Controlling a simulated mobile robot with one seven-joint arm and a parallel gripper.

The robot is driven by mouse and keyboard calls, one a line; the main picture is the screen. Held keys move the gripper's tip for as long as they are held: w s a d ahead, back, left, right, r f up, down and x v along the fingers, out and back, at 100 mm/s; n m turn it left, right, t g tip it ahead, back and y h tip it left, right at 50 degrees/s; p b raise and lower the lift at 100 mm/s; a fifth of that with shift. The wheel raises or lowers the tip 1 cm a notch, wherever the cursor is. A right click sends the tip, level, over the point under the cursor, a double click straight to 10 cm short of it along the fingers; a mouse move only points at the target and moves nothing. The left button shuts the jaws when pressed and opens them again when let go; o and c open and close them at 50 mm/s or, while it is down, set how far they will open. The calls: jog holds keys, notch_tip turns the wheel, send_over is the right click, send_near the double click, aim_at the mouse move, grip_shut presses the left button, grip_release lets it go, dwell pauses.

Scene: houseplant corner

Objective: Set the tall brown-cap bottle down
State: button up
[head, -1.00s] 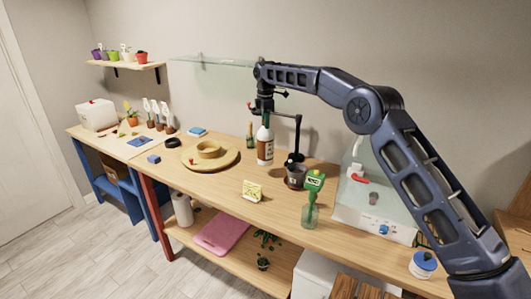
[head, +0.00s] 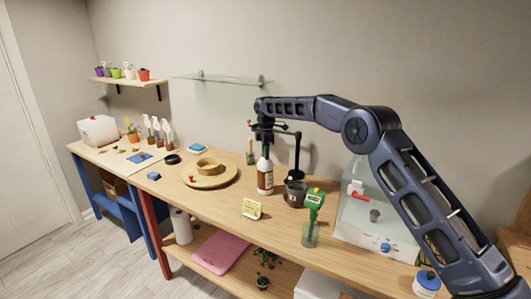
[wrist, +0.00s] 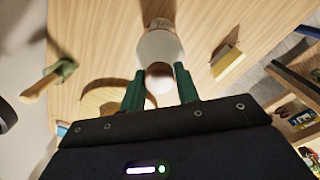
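The tall bottle (head: 265,178), white with a brown label, is upright over the bench in the head view, between the round wooden board and the dark cup. Its base looks at or very near the bench top; I cannot tell whether it touches. My gripper (head: 266,150) is above it, pointing down, with its green fingers around the bottle's top. In the wrist view, my gripper (wrist: 159,75) has a finger on each side of the bottle's top, close against it, and the pale bottle (wrist: 160,47) extends away below. The cap's colour is not clear there.
The round board (head: 225,178) lies to the left, the dark cup (head: 294,194) close on the right beside a black stand. Bench between the bottle and the card is bare.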

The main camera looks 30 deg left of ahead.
jog(key=o, duration=0.3)
jog(key=shift+o, duration=0.2)
jog(key=shift+r, duration=0.1)
notch_tip(320, 180, up, 12)
jog(key=shift+d, duration=0.1)
dwell(0.4)
